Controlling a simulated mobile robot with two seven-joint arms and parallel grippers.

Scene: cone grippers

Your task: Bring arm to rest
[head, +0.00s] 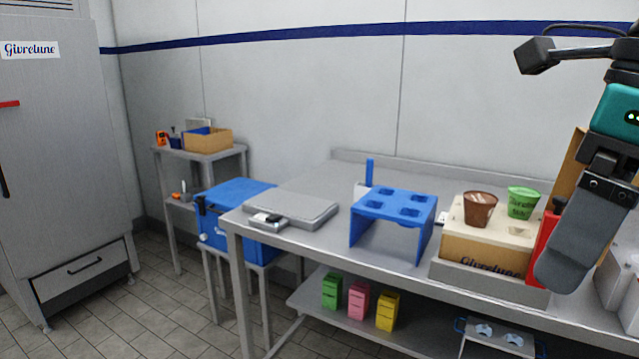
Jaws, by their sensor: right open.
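My right gripper (572,262) reaches in from the upper right, with a teal body and a long grey finger pointing down. It is open, and I see nothing held in it. It hangs in front of the right part of the steel table (300,232), beside a wooden cone box (484,248) and partly covering a red item (543,236) behind it. From this view I cannot tell how high it is above the table. My left gripper is not in view.
The box holds a brown cup (480,208) and a green cup (522,202). A blue holed stand (394,212) and a grey scale (292,207) stand to its left. A blue cooler (238,195) is left of the table. Colored cartons (358,301) sit on the lower shelf.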

